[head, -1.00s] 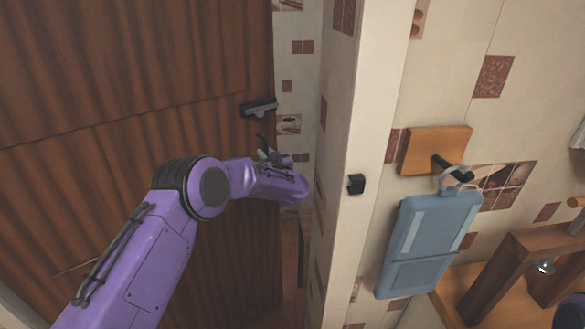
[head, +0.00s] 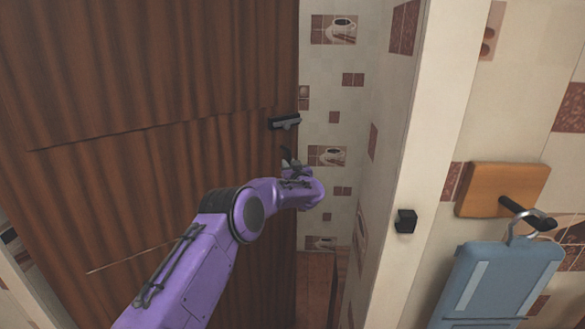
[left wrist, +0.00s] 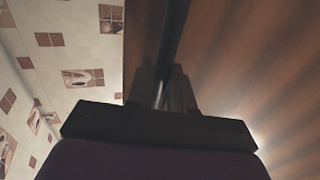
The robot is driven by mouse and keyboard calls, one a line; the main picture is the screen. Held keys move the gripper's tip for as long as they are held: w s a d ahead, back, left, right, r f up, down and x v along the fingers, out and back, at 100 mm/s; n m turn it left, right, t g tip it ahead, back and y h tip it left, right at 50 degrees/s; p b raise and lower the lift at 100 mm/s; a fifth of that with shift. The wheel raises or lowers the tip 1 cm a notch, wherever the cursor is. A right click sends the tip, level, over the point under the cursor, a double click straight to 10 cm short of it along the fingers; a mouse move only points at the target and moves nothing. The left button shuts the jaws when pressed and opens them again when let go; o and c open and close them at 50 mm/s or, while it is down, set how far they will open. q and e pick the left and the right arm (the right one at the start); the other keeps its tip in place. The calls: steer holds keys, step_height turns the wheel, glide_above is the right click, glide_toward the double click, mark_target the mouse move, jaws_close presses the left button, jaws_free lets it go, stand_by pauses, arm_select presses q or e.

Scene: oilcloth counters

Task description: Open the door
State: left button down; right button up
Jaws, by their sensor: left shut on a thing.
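The brown wooden door (head: 180,190) stands ajar, with a gap between its free edge and the white frame (head: 425,150) on the right. A dark fitting with a grey part (head: 284,122) sits near that edge. My left gripper (head: 289,160) is just below it, close to the door face. In the left wrist view its fingers (left wrist: 163,95) are shut on a dark bar (left wrist: 176,35), which looks like the door's handle; the contact is dim and partly hidden. The wood fills the right of that view. My right gripper is not in view.
A small black catch (head: 405,221) sticks out of the frame. Right of it, a blue hanging item (head: 500,280) hangs from a dark hook on a wooden block (head: 480,190). Through the gap, a tiled wall (head: 340,100) and reddish floor (head: 314,285) show.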

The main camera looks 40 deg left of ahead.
arm_select(q)
steer(key=c, duration=1.2)
jaws_free()
steer(key=shift+d, duration=0.15)
steer(key=shift+o, duration=0.2)
steer(key=b+v, duration=0.2)
steer(key=v, duration=0.8)
steer(key=shift+d, duration=0.25)
steer(key=shift+s+r, duration=0.1)
